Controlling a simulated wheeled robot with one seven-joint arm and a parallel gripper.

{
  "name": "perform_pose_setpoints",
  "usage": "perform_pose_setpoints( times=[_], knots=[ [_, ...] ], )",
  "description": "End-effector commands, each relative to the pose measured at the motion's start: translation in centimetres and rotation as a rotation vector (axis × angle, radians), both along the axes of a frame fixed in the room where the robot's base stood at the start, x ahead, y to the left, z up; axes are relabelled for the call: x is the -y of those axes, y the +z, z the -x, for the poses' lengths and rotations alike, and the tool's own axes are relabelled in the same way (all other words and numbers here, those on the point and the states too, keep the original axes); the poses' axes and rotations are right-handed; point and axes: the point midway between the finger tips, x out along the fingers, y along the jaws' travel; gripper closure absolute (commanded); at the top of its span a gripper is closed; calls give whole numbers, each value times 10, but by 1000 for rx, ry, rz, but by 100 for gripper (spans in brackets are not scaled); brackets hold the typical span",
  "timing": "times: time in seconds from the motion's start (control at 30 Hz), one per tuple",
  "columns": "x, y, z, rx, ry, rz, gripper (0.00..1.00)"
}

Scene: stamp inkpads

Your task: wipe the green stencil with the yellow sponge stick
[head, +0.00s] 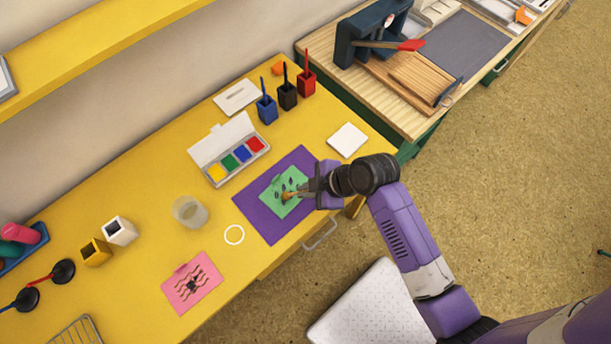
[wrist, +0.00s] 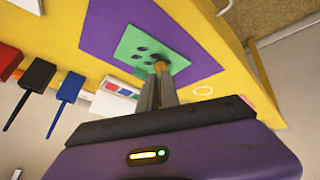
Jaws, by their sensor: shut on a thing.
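The green stencil (head: 278,200) lies on a purple mat (head: 245,200) on the yellow table, with several dark leaf-shaped openings. My gripper (head: 305,191) is over the right part of the stencil, shut on the yellow sponge stick (head: 287,196). In the wrist view, the sponge stick (wrist: 160,66) shows as a short yellow-brown tip between the fingertips (wrist: 158,85). The tip is at the edge of the green stencil (wrist: 130,48), beside the dark openings. It looks very close to the surface; I cannot tell whether it touches.
An ink palette (head: 238,155) with several colours sits behind the mat. Blue, black and red holders (head: 287,95) stand farther back. A clear cup (head: 190,211) and white ring (head: 234,235) lie left of the mat. A pink stencil card (head: 180,292) is nearer the front. A white pad (head: 347,140) is behind my gripper.

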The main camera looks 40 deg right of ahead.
Motion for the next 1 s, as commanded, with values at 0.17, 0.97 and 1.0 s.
perform_pose_setpoints(
  times=[0.17, 0.97, 1.0],
  knots=[
    [0, -1, 0, 0, 0, 0, 100],
    [-24, -1, 3, -2, 2, -1, 100],
    [-25, -1, 3, -2, 2, -1, 100]
  ],
)
